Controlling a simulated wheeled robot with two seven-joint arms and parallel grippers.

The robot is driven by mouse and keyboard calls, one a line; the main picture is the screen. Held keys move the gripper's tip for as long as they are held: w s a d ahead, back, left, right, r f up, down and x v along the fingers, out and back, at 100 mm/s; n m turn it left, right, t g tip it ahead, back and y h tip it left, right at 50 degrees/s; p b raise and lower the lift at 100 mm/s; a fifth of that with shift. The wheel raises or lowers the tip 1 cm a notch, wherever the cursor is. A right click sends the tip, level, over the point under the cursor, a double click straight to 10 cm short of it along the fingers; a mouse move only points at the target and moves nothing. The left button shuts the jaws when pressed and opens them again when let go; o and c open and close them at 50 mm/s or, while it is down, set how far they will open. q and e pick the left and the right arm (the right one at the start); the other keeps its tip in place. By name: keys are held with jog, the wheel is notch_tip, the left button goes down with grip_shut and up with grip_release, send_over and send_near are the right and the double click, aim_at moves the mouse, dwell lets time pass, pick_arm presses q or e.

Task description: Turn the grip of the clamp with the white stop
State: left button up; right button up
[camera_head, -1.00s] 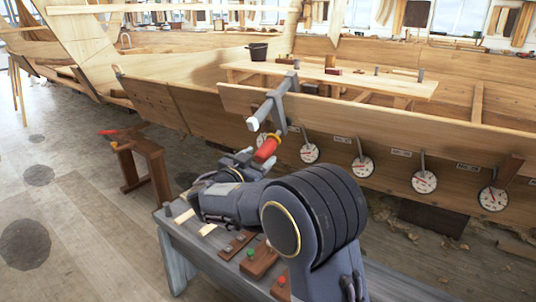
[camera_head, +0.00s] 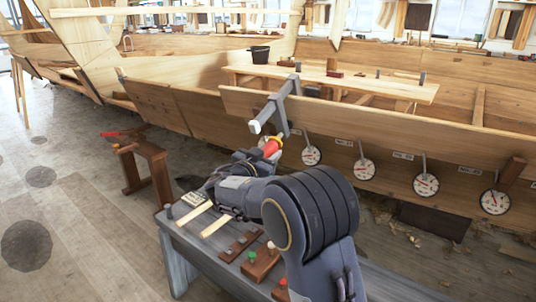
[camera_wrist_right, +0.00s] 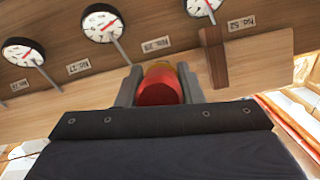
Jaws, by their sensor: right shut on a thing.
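The clamp (camera_head: 276,109) is a grey metal bar with a white stop (camera_head: 255,127) at its near end, fixed over the top edge of the hull plank. Its red grip (camera_head: 271,147) with a yellow collar hangs below the bar. My right gripper (camera_head: 262,152) reaches up to the grip from below. In the right wrist view the red grip (camera_wrist_right: 158,87) sits between the two grey fingers of my right gripper (camera_wrist_right: 159,88), which is shut on it. My left gripper is in neither current view.
Several round dials (camera_head: 363,169) hang along the hull plank (camera_head: 400,137) right of the clamp. A grey bench (camera_head: 190,243) with wood strips and small blocks stands below my right arm. A small brown stool (camera_head: 147,165) stands at the left, with open floor (camera_head: 75,210) around it.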

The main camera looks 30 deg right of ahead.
dwell(0.3)
